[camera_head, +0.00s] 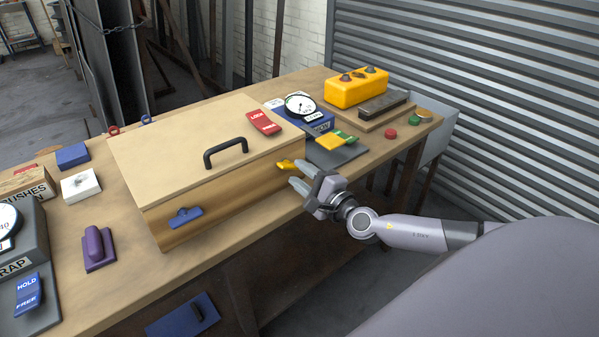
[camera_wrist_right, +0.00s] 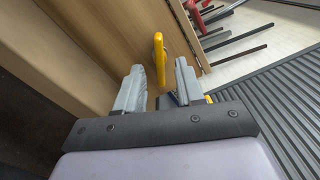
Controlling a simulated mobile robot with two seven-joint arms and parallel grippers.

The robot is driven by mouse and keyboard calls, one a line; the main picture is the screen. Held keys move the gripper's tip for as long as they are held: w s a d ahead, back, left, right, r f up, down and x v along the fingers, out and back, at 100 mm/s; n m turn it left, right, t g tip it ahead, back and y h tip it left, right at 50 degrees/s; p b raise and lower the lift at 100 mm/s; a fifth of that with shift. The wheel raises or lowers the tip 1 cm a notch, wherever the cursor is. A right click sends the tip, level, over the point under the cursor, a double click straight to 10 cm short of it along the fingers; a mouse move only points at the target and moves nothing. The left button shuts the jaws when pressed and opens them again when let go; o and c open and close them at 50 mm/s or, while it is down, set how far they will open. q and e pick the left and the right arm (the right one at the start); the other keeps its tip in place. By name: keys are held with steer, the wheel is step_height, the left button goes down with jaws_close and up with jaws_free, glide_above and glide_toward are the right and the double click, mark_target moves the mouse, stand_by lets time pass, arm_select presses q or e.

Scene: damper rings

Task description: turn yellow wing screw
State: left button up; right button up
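The yellow wing screw (camera_head: 286,165) sticks out of the front face of the wooden box (camera_head: 240,190), near its right end. My right gripper (camera_head: 299,174) is close in front of it with its fingers spread. In the right wrist view the yellow wing screw (camera_wrist_right: 159,57) stands edge-on between the two fingertips of my right gripper (camera_wrist_right: 160,68), with a gap on each side and its far part beyond the tips. No contact shows. My left gripper is not in view.
A blue wing screw (camera_head: 185,216) is on the same box face, further left. The box lid has a black handle (camera_head: 225,151). A grey plate with yellow and green parts (camera_head: 332,142) lies right of the box. The bench's front edge runs below my right gripper.

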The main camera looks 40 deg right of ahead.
steer(key=shift+s, duration=0.1)
arm_select(q)
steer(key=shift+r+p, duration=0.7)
steer(key=shift+p, duration=0.05)
arm_select(e)
steer(key=s, duration=0.6)
steer(key=shift+d, duration=0.25)
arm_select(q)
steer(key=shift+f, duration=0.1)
arm_select(e)
steer(key=shift+w, duration=0.1)
